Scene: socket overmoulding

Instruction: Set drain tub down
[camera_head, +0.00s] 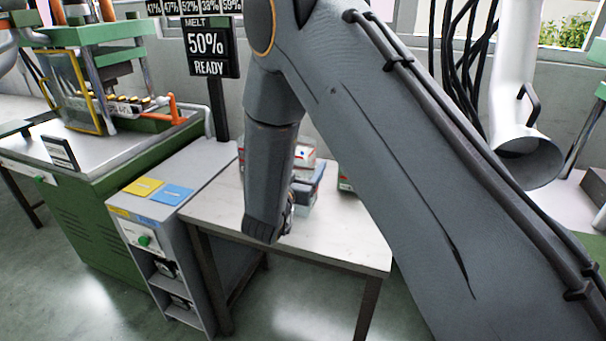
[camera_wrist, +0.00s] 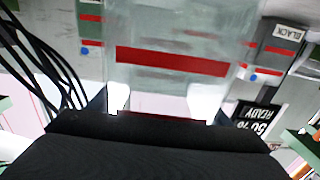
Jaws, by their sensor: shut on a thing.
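In the wrist view, a pale, see-through tub with a wide red band (camera_wrist: 170,62) fills the upper middle, close to the camera. I take it to be the drain tub. My gripper (camera_wrist: 162,100) is shut on it, with a pale finger at each side of its near edge. The tub's far end runs out of the frame, and its underside is hidden, so I cannot tell whether it touches anything. In the head view my arm reaches down over the small table (camera_head: 340,232), and my own arm hides the gripper's jaws and most of what they hold.
Several boxes (camera_head: 308,188) stand at the table's back, partly behind my arm. A grey box marked BLACK (camera_wrist: 280,42) shows beside the tub. A grey cabinet (camera_head: 150,212) adjoins the table's left side, under a "50% READY" sign (camera_head: 208,47). The table's front right is clear.

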